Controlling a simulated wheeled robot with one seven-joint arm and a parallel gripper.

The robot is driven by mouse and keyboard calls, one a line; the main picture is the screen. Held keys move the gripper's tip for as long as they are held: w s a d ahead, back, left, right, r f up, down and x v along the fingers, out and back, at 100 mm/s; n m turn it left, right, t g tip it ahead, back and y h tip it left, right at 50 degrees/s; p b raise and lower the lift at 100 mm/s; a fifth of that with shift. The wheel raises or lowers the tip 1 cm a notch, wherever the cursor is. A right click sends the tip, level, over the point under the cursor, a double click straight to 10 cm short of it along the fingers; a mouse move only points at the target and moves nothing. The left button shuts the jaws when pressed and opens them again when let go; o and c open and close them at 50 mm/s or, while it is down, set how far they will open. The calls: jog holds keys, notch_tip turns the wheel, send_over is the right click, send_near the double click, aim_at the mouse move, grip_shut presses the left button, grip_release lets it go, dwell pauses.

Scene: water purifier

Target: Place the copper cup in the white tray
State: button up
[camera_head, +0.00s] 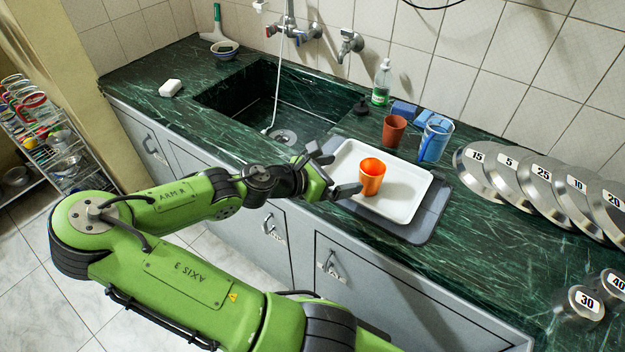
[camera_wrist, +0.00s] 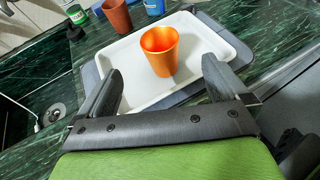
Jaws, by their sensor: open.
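A shiny orange copper-looking cup (camera_head: 371,177) stands upright in the white tray (camera_head: 405,207), towards the tray's near left side. In the wrist view the cup (camera_wrist: 160,50) stands on the bare floor of the tray (camera_wrist: 215,42), with its open mouth up. My gripper (camera_head: 338,173) is open and empty at the tray's near left edge. In the wrist view its two fingers lie to the left and right of the cup, with clear gaps on both sides. No finger appears to touch the cup.
A dull red-brown cup (camera_head: 394,131) and a blue mug (camera_head: 434,139) stand behind the tray. A grey mat (camera_head: 432,228) lies under it.

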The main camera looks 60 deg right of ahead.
jog(key=shift+f, duration=0.1)
jog(key=w+a+f+m+t+y, duration=0.2)
jog(key=a+f+m+y, duration=0.2)
jog(key=a+f+y, duration=0.15)
jog(key=w+a+m+t+y, duration=0.4)
jog(key=w+a+y, duration=0.15)
jog(key=a, duration=0.75)
jog(key=s+a+r+m+t, duration=0.2)
jog(key=a+r+t, duration=0.1)
jog(key=a+r, duration=0.4)
jog(key=s+a+r+m+t+y, duration=0.1)
jog(key=s+a+r+m+t, duration=0.1)
jog(key=a+r, duration=0.5)
jog(key=shift+s+a+r+t, duration=0.3)
jog(key=shift+r+t, duration=0.2)
jog(key=shift+r, duration=0.35)
